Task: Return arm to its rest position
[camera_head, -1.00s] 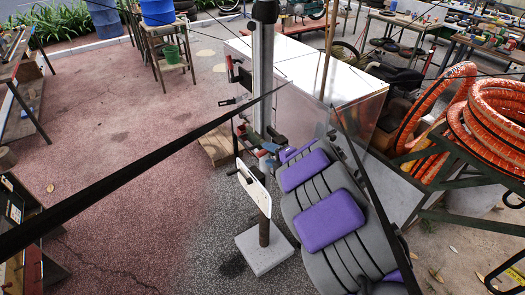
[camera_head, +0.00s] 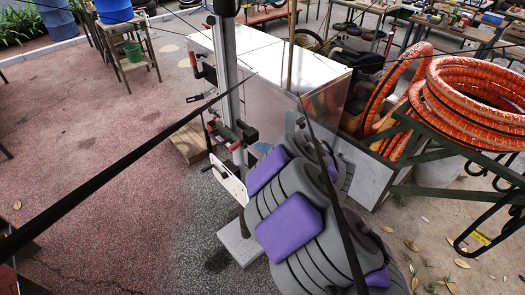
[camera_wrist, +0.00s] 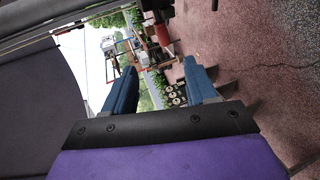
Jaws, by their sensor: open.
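My gripper (camera_wrist: 160,66) shows in the wrist view, with two blue fingers spread apart and nothing between them. Its black and purple base fills the bottom of that view. The wrist view is rolled over, with paved floor on the right and bright sky and plants at the upper left. In the head view, the grey, purple-padded arm (camera_head: 290,228), which looks like mine, is bunched at the lower middle. I cannot make out the gripper's fingers in the head view.
A metal post (camera_head: 228,70) with clamps stands beside the arm, near a white-topped box (camera_head: 270,50). Orange coiled hose (camera_head: 470,95) rests on a green frame (camera_head: 440,195) at right. Reddish floor (camera_head: 100,150) is open at left. Dark straps cross the head view.

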